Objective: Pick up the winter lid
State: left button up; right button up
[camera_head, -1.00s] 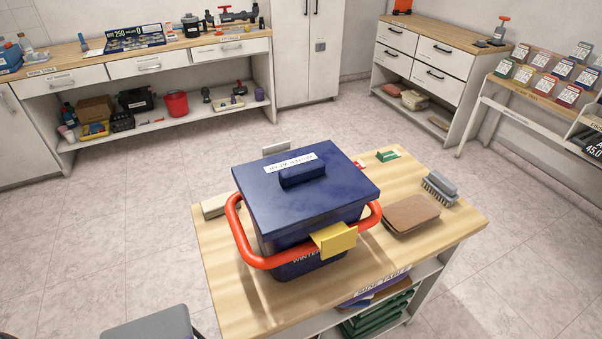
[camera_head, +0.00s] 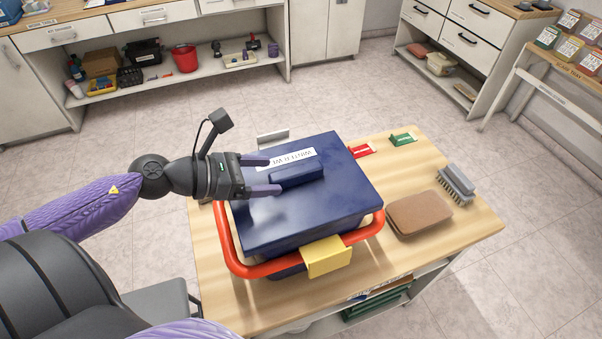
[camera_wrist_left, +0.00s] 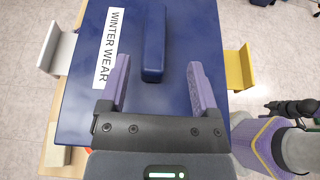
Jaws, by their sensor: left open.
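The winter lid (camera_head: 325,205) is a dark blue rectangular lid with a raised bar handle (camera_head: 297,176) and a white label. It sits on the blue bin, whose red carrying handle (camera_head: 232,250) runs round it. My left gripper (camera_head: 272,176) is open above the lid, its purple fingers pointing at the bar handle. In the left wrist view, the bar handle (camera_wrist_left: 154,45) lies ahead, between the lines of the two fingertips (camera_wrist_left: 159,75). The label there reads "WINTER WEAR" (camera_wrist_left: 110,48). The lower bin is mostly hidden. My right gripper is not in view.
A yellow clip (camera_head: 326,257) is at the bin's front and a grey one (camera_head: 273,138) at its back. A brown pad (camera_head: 418,214), a grey brush (camera_head: 456,183), and red (camera_head: 361,151) and green (camera_head: 403,138) items lie on the wooden table (camera_head: 465,222). A grey stool (camera_head: 160,300) stands at left.

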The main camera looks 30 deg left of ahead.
aim_at(293, 171)
pick_arm(q)
jog(key=x, duration=0.4)
jog(key=shift+w+a+r, duration=0.1)
jog(key=shift+w, duration=0.4)
jog(key=shift+w+d+f, duration=0.3)
jog(key=shift+w+d, duration=0.05)
grip_shut()
